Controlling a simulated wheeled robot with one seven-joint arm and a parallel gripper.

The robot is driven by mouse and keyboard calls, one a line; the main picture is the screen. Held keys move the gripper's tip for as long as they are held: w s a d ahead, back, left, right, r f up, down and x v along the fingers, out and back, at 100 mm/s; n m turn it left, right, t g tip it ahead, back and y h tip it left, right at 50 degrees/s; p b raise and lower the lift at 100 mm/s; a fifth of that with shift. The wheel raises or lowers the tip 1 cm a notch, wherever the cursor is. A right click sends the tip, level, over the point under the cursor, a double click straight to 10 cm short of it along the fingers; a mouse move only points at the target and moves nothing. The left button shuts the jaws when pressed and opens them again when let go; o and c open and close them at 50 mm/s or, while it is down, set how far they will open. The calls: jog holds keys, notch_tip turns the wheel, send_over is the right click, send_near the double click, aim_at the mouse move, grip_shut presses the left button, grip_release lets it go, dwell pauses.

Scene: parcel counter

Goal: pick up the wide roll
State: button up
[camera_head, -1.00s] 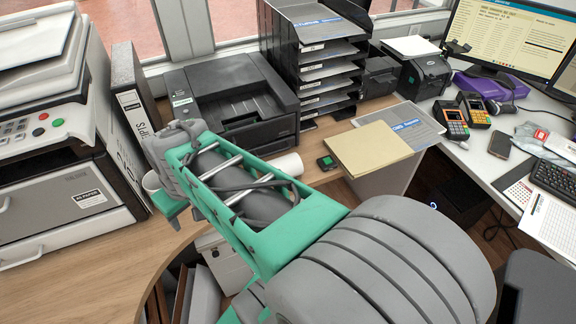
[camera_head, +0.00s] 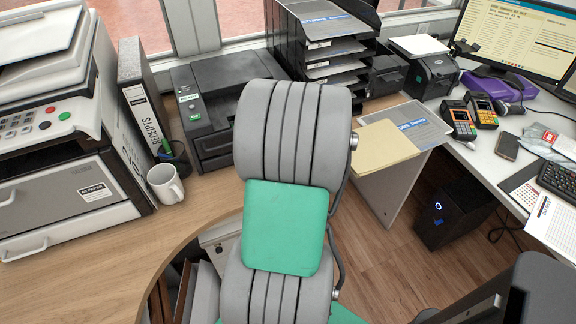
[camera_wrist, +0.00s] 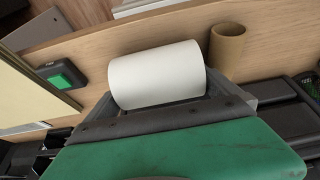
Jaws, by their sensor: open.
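The wide roll, a white paper roll (camera_wrist: 155,76), lies on its side on the wooden counter in the wrist view. My gripper (camera_wrist: 164,84) is open at the roll, with a finger showing beside each end of it. Whether the fingers touch the roll cannot be told. The roll's near underside is hidden by my gripper's dark edge and green body. In the head view my arm hides both the roll and my gripper.
A brown cardboard tube (camera_wrist: 228,43) stands close to the right finger. A small black device with a green screen (camera_wrist: 62,76) lies to the left. In the head view, a white mug (camera_head: 166,184), a black printer (camera_head: 205,105) and a beige folder (camera_head: 372,149) surround the arm.

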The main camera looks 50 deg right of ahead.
jog(key=shift+w+f, duration=0.1)
jog(key=shift+f, duration=0.15)
jog(key=shift+r, duration=0.15)
jog(key=c, duration=1.4)
